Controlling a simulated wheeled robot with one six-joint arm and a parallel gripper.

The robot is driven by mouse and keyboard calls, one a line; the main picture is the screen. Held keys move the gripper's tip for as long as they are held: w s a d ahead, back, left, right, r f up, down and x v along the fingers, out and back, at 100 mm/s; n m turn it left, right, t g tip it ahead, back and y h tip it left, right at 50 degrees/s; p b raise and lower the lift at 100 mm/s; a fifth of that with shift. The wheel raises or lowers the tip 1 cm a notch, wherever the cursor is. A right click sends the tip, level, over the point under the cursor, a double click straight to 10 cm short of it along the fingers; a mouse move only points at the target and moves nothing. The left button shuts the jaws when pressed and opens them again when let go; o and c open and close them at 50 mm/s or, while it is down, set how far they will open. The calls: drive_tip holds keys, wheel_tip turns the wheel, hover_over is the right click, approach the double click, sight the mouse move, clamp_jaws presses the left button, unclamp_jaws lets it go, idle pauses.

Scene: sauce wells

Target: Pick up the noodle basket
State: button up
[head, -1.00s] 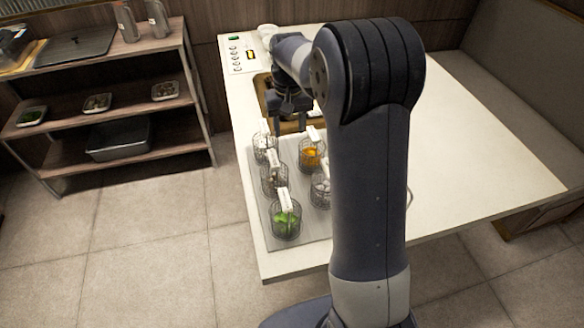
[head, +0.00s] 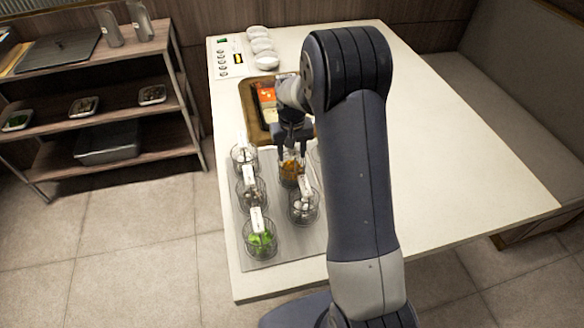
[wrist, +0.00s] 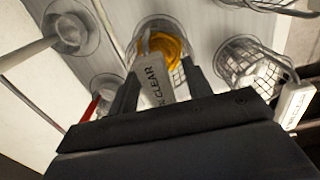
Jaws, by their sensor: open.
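Several wire baskets with upright white handles stand on a grey tray (head: 290,246). The basket with orange-yellow contents (head: 291,174), likely the noodle basket, is in the tray's back right part. My gripper (head: 292,137) is directly above it, pointing down. In the wrist view this basket (wrist: 160,42) is at top centre. The open fingers (wrist: 160,76) are on either side of its white handle, which reads "CLEAR". I cannot tell whether they touch it. The palm hides the handle's lower end in that view.
Close by stand a basket with pale contents (head: 303,206), one with greens (head: 260,238) and two more on the left (head: 250,193) (head: 243,157). A brown tray (head: 251,110) with packets and a stack of white bowls (head: 262,45) are behind. The table's right side is clear.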

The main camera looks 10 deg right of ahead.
clamp_jaws()
idle(0.5)
wheel_tip(320, 180, up, 10)
drive_tip(key=shift+r+b, duration=0.1)
drive_tip(key=shift+b, duration=0.25)
